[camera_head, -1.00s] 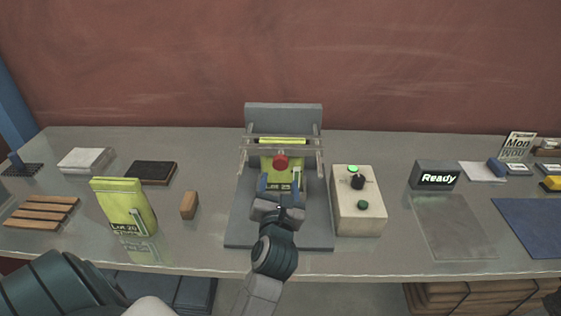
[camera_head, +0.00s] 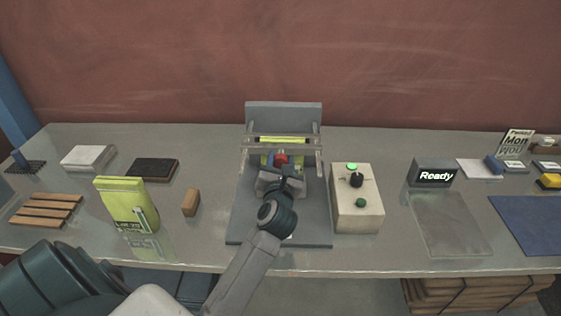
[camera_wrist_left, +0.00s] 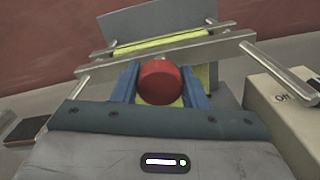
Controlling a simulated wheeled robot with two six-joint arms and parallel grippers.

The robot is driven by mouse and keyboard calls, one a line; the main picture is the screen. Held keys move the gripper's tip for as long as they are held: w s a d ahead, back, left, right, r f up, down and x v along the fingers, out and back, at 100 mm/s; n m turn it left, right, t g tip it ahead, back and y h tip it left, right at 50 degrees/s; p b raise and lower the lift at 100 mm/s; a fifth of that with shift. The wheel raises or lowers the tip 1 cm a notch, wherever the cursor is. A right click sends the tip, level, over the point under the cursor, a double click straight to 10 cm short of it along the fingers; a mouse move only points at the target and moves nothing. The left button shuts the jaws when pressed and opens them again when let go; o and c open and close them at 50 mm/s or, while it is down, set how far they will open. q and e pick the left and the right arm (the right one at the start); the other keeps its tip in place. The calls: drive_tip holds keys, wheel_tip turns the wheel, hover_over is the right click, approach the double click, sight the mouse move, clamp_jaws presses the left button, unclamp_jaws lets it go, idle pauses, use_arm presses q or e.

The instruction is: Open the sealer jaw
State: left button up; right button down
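The sealer (camera_head: 283,113) stands at the middle of the table, with a grey back plate and base. Its jaw is a pale crossbar (camera_head: 255,151) on side arms, with a red knob (camera_head: 281,157) at the front. In the left wrist view the crossbar (camera_wrist_left: 100,70) lies close in front of a rear bar. A yellow-green pouch (camera_head: 282,139) shows in the sealer, mostly hidden by the bars and my gripper. My left gripper (camera_head: 281,160) is at the knob. In the left wrist view its blue fingers stand on either side of the knob (camera_wrist_left: 160,82), apparently open. My right gripper is not in view.
A beige control box (camera_head: 345,212) with a dark knob and green lights stands close right of the sealer. A wooden block (camera_head: 190,203) and a yellow-green pouch (camera_head: 125,204) stand to the left. A "Ready" display (camera_head: 435,174) is farther right.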

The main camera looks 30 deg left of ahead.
sight(280, 164)
use_arm(q)
clamp_jaws()
drive_tip(key=p+v, duration=0.1)
drive_tip(key=v, duration=0.4)
drive_tip(key=shift+s+p, duration=0.1)
drive_tip(key=shift+p, duration=0.3)
drive_tip(key=shift+s+d, duration=0.1)
drive_tip(key=o, duration=0.5)
unclamp_jaws()
drive_tip(key=shift+d+f, duration=0.1)
